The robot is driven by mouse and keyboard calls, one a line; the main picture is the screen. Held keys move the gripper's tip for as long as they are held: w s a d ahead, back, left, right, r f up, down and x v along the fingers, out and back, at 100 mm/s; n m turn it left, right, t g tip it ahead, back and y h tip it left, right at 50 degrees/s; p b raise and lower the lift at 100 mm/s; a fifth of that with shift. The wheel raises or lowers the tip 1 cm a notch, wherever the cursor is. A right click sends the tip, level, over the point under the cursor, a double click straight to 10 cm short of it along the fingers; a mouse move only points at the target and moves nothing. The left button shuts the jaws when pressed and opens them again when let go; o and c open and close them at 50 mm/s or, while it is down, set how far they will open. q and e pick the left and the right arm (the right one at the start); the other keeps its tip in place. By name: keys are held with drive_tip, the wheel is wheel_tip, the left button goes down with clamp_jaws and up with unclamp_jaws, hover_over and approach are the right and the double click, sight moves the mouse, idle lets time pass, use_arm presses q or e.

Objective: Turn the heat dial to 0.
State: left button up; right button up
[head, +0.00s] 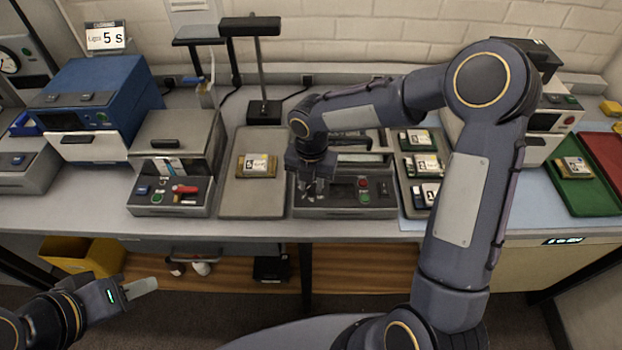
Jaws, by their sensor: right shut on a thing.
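The sealer-like machine (377,203) stands at the middle of the bench, with a red and a green button on its front panel. My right gripper (312,193) points down at the left part of this panel, shut on what appears to be the heat dial. The fingers and wrist cover the dial, so its mark and setting cannot be read. My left gripper (138,287) hangs low at the left, in front of the bench and away from the machine. Its fingers look edge-on, and I cannot tell whether they are apart.
A grey tray (237,202) with a labelled packet lies left of the machine. A tray of several packets (408,170) lies to its right. A grey device with a red lever (170,197) stands further left. Green (590,198) and red (600,145) trays lie at far right.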

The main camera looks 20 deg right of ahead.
sight(312, 186)
drive_tip(key=shift+n, duration=0.5)
drive_tip(key=o, duration=1)
wheel_tip(312, 186, up, 8)
drive_tip(key=shift+f+b, duration=0.1)
drive_tip(key=shift+b, duration=0.3)
